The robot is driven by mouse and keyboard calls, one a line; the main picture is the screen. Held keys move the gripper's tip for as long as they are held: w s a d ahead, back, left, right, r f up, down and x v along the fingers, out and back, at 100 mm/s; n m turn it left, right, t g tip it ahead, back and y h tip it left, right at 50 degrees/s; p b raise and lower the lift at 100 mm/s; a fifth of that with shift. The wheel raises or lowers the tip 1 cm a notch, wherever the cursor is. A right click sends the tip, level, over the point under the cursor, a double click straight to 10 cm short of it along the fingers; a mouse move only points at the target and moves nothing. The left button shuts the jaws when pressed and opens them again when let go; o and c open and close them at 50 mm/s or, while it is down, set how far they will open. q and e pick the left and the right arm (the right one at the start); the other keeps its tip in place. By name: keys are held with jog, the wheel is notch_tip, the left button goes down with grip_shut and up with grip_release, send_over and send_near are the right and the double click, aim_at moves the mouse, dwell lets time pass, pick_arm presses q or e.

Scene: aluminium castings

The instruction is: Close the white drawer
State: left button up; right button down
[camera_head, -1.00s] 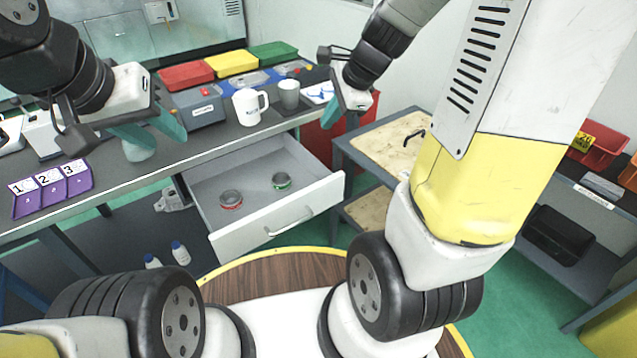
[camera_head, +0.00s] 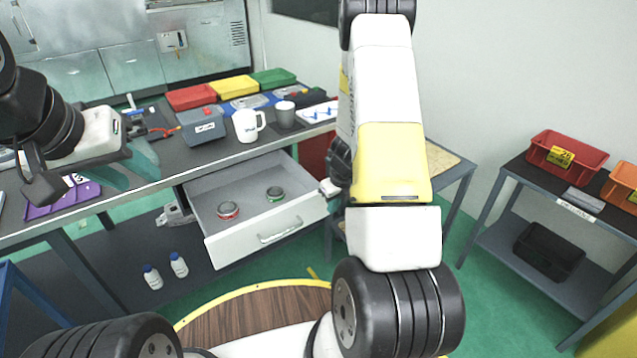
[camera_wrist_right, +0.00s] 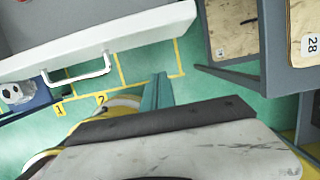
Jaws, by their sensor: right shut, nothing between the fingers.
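The white drawer (camera_head: 262,235) stands pulled out below the grey workbench. A red-rimmed ring (camera_head: 228,210) and a green-rimmed ring (camera_head: 276,194) lie inside it. Its front and handle (camera_wrist_right: 80,68) also show in the right wrist view. In the head view my right arm hides most of that gripper near the drawer's right front corner. My left gripper (camera_head: 128,167) is open and empty above the bench's left part.
On the bench stand a white mug (camera_head: 247,126), a grey cup (camera_head: 285,115) and red, yellow and green trays (camera_head: 233,87). Two small bottles (camera_head: 178,265) stand below, left of the drawer. A side table (camera_head: 447,165) is right of the drawer; a shelf with bins (camera_head: 566,150) is further right.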

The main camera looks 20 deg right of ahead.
aim_at(323, 207)
jog(key=w+f, duration=0.2)
jog(key=w+a+f, duration=0.1)
jog(key=f, duration=0.1)
jog(key=shift+w+a+f, duration=0.1)
jog(key=shift+w+f, duration=0.2)
jog(key=shift+w, duration=0.05)
jog(key=shift+w+a, duration=0.15)
jog(key=shift+w, duration=0.5)
jog(key=shift+w, duration=0.1)
